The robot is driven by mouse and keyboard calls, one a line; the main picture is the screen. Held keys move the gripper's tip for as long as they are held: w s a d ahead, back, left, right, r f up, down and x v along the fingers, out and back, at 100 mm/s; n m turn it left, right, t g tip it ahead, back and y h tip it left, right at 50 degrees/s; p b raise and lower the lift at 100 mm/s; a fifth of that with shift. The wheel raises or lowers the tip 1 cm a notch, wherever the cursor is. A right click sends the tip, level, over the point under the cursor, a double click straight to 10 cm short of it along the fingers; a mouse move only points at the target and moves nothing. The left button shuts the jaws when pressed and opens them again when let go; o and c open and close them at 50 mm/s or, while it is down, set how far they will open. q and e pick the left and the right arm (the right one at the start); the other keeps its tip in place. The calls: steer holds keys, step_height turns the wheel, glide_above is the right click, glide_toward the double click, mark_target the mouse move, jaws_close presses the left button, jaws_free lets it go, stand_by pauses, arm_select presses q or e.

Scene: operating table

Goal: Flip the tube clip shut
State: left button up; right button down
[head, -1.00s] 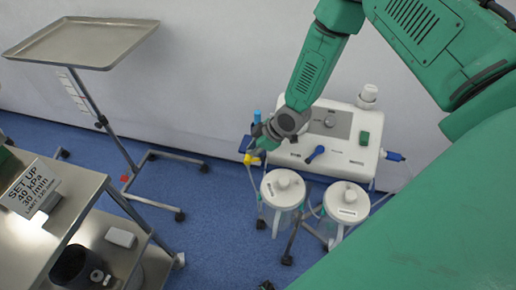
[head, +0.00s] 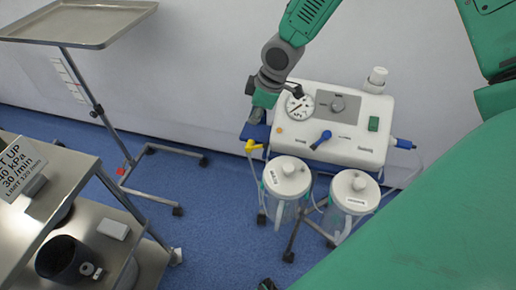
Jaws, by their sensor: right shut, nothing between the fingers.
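The yellow tube clip (head: 253,146) sits at the left side of the white suction pump (head: 345,150), just below a dark blue part (head: 256,132). It is small, and I cannot tell whether it is open or shut. A thin clear tube hangs below it beside the left jar. My right gripper (head: 257,114) comes down from the top. It is shut and empty, above the clip and apart from it, in front of the pump's left edge. My left gripper is not in view.
Two lidded jars (head: 287,178) and (head: 355,192) hang in front of the pump. A steel tray stand (head: 85,22) is at upper left. A steel cart (head: 75,195) with a set-up sign (head: 18,170) and a black cup (head: 64,258) is at left. Blue floor lies clear between.

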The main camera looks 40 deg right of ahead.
steer(key=b, duration=0.1)
steer(key=h+b, duration=0.1)
steer(key=b, duration=0.2)
glide_toward(255, 147)
steer(key=w+a+f, duration=0.3)
steer(key=w+f, duration=0.1)
steer(key=f, duration=0.1)
steer(key=shift+s+d+f+g+b, duration=0.3)
steer(key=shift+s+d+f, duration=0.1)
steer(key=shift+s+d, duration=0.35)
steer(key=shift+s+d+f, duration=0.2)
steer(key=shift+s+d, duration=0.15)
steer(key=shift+d, duration=0.1)
steer(key=shift+d+f, duration=0.1)
steer(key=shift+d, duration=0.2)
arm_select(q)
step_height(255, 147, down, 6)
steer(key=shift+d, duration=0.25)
arm_select(e)
steer(key=shift+a, duration=0.1)
